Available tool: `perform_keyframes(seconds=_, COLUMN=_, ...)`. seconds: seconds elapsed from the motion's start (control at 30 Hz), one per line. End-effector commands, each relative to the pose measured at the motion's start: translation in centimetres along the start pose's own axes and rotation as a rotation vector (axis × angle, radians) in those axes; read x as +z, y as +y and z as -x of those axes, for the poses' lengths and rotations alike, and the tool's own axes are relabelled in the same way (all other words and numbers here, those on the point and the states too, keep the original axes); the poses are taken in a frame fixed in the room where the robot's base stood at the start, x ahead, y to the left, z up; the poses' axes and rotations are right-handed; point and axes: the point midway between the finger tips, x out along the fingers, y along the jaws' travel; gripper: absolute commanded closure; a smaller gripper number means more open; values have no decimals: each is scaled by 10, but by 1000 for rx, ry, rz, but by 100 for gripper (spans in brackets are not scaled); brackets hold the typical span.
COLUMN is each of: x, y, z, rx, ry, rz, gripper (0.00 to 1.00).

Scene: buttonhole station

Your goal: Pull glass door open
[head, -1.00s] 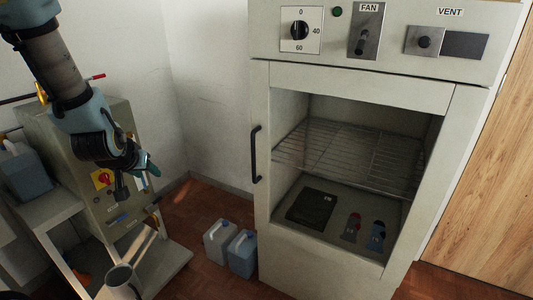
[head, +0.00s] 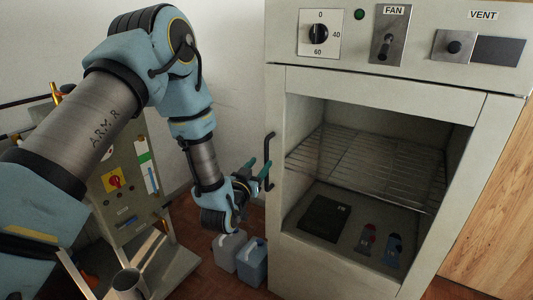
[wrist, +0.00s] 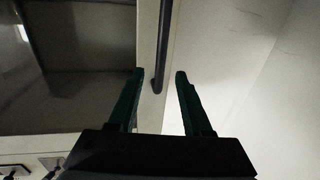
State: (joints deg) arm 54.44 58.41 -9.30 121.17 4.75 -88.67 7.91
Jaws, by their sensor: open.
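The glass door (head: 375,180) of the cabinet is shut, with a pale frame around a clear pane. Its black bar handle (head: 270,162) stands upright on the door's left edge. My gripper (head: 259,172) is at the handle's lower part in the head view. In the wrist view my gripper (wrist: 158,75) has its two green fingers apart, and the dark handle (wrist: 164,45) shows between them, closer to the finger on the picture's left. No contact with the handle is clear.
Behind the pane are a wire shelf (head: 370,170), a dark box (head: 325,218) and two small items below. A control panel with a dial (head: 319,34) is above. Two jugs (head: 250,262) stand on the floor below my gripper. A grey machine (head: 125,190) stands left.

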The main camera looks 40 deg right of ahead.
Motion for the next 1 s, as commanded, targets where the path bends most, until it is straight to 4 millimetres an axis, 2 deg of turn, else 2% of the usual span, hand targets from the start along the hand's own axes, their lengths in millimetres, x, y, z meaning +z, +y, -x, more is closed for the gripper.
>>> perform_keyframes(seconds=0.1, x=-3, y=0, z=-24, rx=-1, ry=2, rz=0, gripper=50)
perform_keyframes(seconds=0.33, x=-2, y=-1, z=-56, rx=-1, ry=0, rz=0, gripper=50)
perform_keyframes(seconds=0.5, x=0, y=-1, z=-65, rx=-1, ry=-1, rz=0, gripper=50)
perform_keyframes(seconds=0.77, x=0, y=-1, z=-66, rx=-1, ry=-2, rz=0, gripper=50)
perform_keyframes(seconds=1.0, x=0, y=-1, z=-66, rx=-1, ry=-1, rz=0, gripper=76)
